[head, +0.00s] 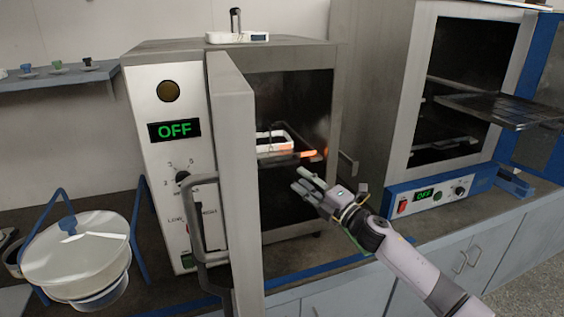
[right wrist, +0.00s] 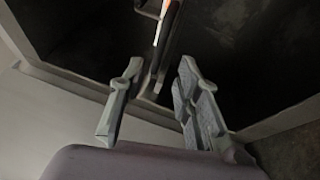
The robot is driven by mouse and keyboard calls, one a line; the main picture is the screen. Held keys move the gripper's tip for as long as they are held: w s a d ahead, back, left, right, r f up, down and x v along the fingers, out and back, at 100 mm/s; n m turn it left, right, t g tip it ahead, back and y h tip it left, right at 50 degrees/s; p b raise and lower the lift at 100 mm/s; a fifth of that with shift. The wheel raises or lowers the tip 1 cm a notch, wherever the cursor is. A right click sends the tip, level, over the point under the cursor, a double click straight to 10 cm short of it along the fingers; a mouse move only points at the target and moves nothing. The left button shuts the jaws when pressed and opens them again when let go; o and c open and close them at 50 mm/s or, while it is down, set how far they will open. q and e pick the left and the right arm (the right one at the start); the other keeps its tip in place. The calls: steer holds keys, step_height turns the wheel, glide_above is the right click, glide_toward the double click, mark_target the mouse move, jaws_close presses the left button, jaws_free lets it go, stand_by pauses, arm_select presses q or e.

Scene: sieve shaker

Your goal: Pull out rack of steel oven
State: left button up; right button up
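The steel oven (head: 160,70) stands on the counter with its door (head: 235,170) swung open. Its front panel reads OFF. Inside is a rack (head: 306,154) with a bright orange edge, carrying a white item (head: 283,137); the door hides part of both. My right gripper (head: 301,180) is open and empty, in front of the oven's opening, slightly below and right of the rack. In the right wrist view its fingers (right wrist: 160,76) are spread, with the rack's front end (right wrist: 160,78) between and beyond them; I see no contact. My left gripper is not in view.
A second oven with a blue base (head: 440,197) stands at the right, open, with a dark rack (head: 503,109) sticking out. The open door blocks the oven's left side.

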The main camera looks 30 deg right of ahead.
mark_target(284, 165)
steer(key=p+x, duration=0.1)
steer(key=x, duration=0.8)
steer(key=shift+a+p, duration=0.1)
steer(key=shift+p, duration=0.3)
steer(key=c, duration=0.7)
steer(key=shift+r, duration=0.15)
jaws_close()
